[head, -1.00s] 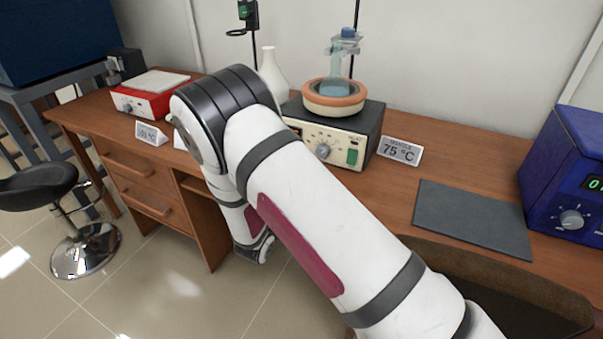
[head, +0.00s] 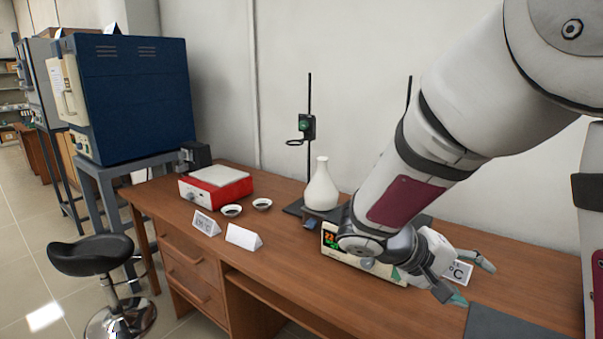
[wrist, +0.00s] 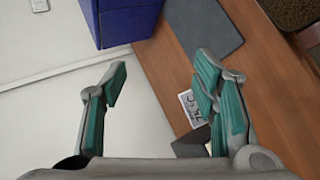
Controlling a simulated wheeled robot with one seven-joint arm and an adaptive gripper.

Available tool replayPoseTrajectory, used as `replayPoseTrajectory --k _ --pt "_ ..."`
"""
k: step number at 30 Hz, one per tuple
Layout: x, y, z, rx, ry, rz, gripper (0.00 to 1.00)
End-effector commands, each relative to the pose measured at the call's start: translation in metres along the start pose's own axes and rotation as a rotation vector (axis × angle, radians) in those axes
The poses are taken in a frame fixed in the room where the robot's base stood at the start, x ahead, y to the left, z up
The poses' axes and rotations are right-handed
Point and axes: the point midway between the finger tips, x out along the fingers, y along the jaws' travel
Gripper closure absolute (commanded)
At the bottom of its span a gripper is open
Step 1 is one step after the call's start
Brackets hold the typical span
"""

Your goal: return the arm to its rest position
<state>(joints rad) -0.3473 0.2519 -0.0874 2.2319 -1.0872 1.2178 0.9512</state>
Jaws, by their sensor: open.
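My arm (head: 430,150) comes in from the upper right of the head view and reaches down over the wooden desk. My gripper (head: 472,281) is at its lower end, above the right part of the desk, in front of a white temperature card (head: 460,272). In the wrist view my gripper (wrist: 160,75) has its two teal-padded fingers wide apart, with nothing between them. The cream hotplate (head: 331,240) with a lit display is mostly hidden behind my arm in the head view.
A white flask (head: 321,188), a red hotplate (head: 215,183), two small dishes and blank and printed cards stand on the desk (head: 290,285). A dark mat (head: 500,322) lies at right. A large blue furnace (head: 145,95) and black stool (head: 90,255) are at left.

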Motion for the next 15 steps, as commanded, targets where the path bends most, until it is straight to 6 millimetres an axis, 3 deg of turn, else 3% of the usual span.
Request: replayPoseTrajectory --k 1,6,15 --pt "-0.006 0.014 0.019 0.020 -0.029 -0.058 0.46" --pt "-0.025 0.034 0.075 0.046 -0.093 -0.265 0.46" --pt "-0.078 0.048 0.153 0.109 -0.054 -0.633 0.46"
